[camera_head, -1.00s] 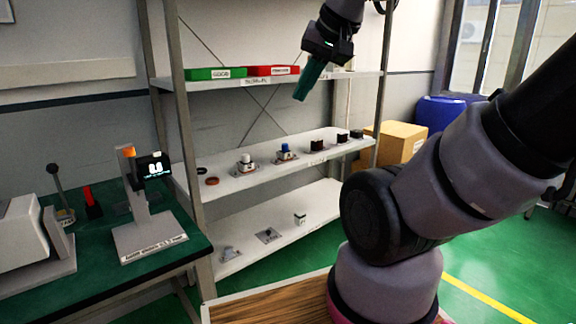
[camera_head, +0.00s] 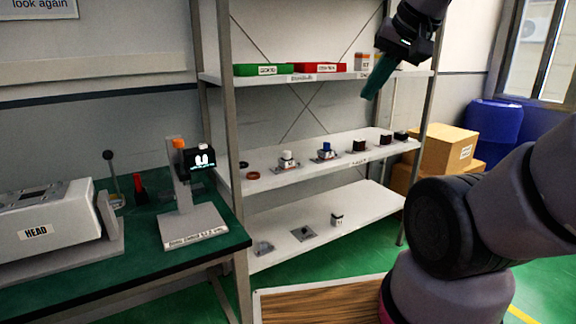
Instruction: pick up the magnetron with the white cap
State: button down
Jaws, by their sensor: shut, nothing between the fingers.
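The magnetron with the white cap (camera_head: 288,160) stands upright on the middle shelf, left of the one with the blue cap (camera_head: 327,151). My gripper (camera_head: 372,88) is at the upper right, in front of the top shelf's right part. Its green fingers point down and to the left, and they are shut with nothing in them. It is well above and to the right of the white-capped magnetron and touches nothing that I can see.
The middle shelf (camera_head: 265,185) also holds dark parts (camera_head: 359,145) and small rings (camera_head: 253,176). Green (camera_head: 262,69) and red (camera_head: 318,67) bins sit on the top shelf. A green bench (camera_head: 130,250) with a display stand (camera_head: 186,200) is left. Boxes (camera_head: 447,150) stand right.

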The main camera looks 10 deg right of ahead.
aim_at(287, 163)
jog(key=i+l+u, duration=0.1)
jog(key=l, duration=0.25)
jog(key=i+l+u, duration=0.1)
jog(key=i+l, duration=0.15)
jog(key=i+l+u, duration=0.15)
jog(key=l, duration=0.35)
jog(key=i+l+u, duration=0.2)
jog(key=i+l, duration=0.15)
jog(key=l, duration=0.3)
jog(key=i+l, duration=0.15)
jog(key=l, duration=0.15)
jog(key=i+l+u, duration=0.15)
jog(key=l, duration=0.2)
jog(key=i+l+u, duration=0.1)
jog(key=l, duration=0.25)
jog(key=i+l+u, duration=0.1)
jog(key=l, duration=0.25)
jog(key=i+l, duration=0.15)
jog(key=l, duration=0.25)
jog(key=i+l, duration=0.1)
jog(key=i, duration=0.2)
jog(key=i+l+u, duration=0.1)
jog(key=i, duration=0.25)
